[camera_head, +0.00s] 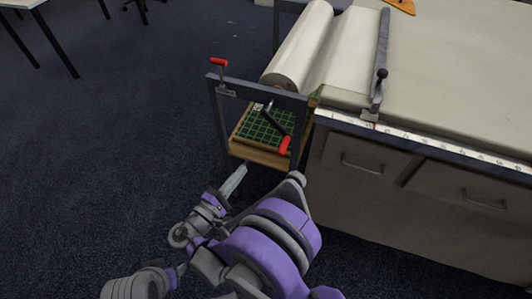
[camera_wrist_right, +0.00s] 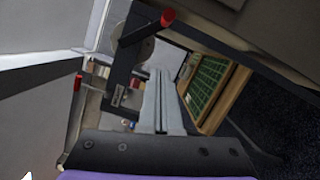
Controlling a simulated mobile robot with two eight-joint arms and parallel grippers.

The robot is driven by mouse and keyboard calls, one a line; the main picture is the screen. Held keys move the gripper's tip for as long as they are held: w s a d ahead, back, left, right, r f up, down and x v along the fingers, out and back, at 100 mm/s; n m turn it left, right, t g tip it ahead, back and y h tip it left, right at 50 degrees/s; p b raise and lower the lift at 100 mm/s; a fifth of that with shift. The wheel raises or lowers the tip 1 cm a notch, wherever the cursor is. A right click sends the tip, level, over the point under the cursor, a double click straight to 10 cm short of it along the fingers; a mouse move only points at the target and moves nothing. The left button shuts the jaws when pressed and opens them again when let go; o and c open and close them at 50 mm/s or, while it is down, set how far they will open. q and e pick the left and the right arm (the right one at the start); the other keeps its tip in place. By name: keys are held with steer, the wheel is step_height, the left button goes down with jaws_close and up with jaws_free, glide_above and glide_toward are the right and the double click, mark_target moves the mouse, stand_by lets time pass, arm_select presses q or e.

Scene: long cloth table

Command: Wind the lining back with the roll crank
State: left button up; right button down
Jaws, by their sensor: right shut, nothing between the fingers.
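The lining is a white roll (camera_head: 297,52) on a dark metal frame at the table's end, with a flat sheet (camera_head: 355,48) running from it onto the table top. The roll crank (camera_head: 271,121) is a dark arm with a red handle (camera_head: 284,145) hanging down at the frame's front; the red handle also shows at the top of the right wrist view (camera_wrist_right: 168,17). My right gripper (camera_head: 236,178) is shut and empty, below and left of the handle and apart from it. Its closed fingers (camera_wrist_right: 160,100) fill the middle of the wrist view. My left gripper is out of view.
A second red-handled lever (camera_head: 218,63) stands on the frame's left corner. A wooden shelf with a green grid (camera_head: 262,128) lies below the roll. A metal bar with a black knob (camera_head: 380,75) crosses the sheet.

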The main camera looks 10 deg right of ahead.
mark_target(279, 152)
steer(key=w+d+r+m+b, duration=0.1)
steer(key=w+d, duration=0.3)
steer(key=d, duration=0.6)
steer(key=shift+w+d, duration=0.15)
steer(key=shift+w, duration=0.1)
steer(key=shift+s+d+r+n, duration=0.25)
steer(key=shift+d+n, duration=0.1)
steer(key=shift+n, duration=0.35)
steer(key=n, duration=0.1)
steer(key=s+d+r+n+t, duration=0.1)
steer(key=n, duration=0.1)
steer(key=shift+d+r+b, duration=0.25)
steer(key=shift+r+b, duration=0.05)
steer(key=n, duration=0.1)
steer(key=r+n, duration=0.1)
steer(key=n, duration=0.1)
steer(key=d+r+n+t, duration=0.1)
steer(key=shift+s+r+p, duration=0.2)
steer(key=shift+s+p, duration=0.1)
steer(key=shift+s, duration=0.05)
steer(key=shift+d+r, duration=0.1)
steer(key=shift+r, duration=0.3)
